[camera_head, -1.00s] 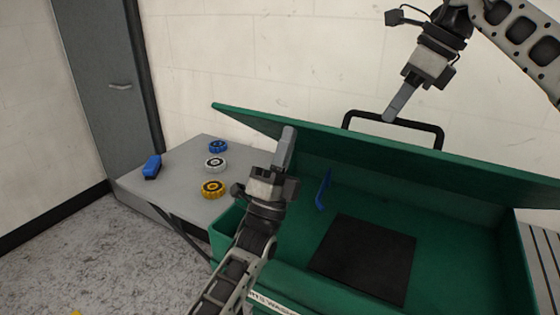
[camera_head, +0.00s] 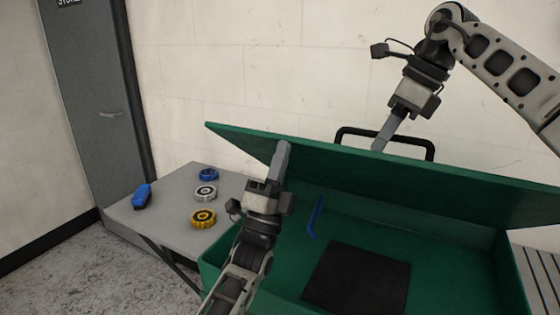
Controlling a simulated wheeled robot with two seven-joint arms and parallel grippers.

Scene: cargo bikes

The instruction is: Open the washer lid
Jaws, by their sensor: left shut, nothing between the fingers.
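The green washer lid (camera_head: 400,178) is raised and tilted above the green washer tub (camera_head: 215,262), with its underside facing me. A black handle (camera_head: 385,133) shows above the lid's upper edge. My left gripper (camera_head: 282,158) is shut and empty, its fingertips in front of the lid's left part; I cannot tell if they touch it. My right gripper (camera_head: 382,142) is behind the lid's upper edge by the handle. Its fingers look close together, but the tips are partly hidden and I cannot tell whether it is shut.
A grey side table (camera_head: 165,212) on the left holds a blue brush-like object (camera_head: 142,196) and a blue (camera_head: 208,174), a silver (camera_head: 205,192) and a gold round part (camera_head: 204,218). Inside the tub are a black mat (camera_head: 358,279) and a blue tool (camera_head: 315,217). A grey door (camera_head: 88,90) stands at the back left.

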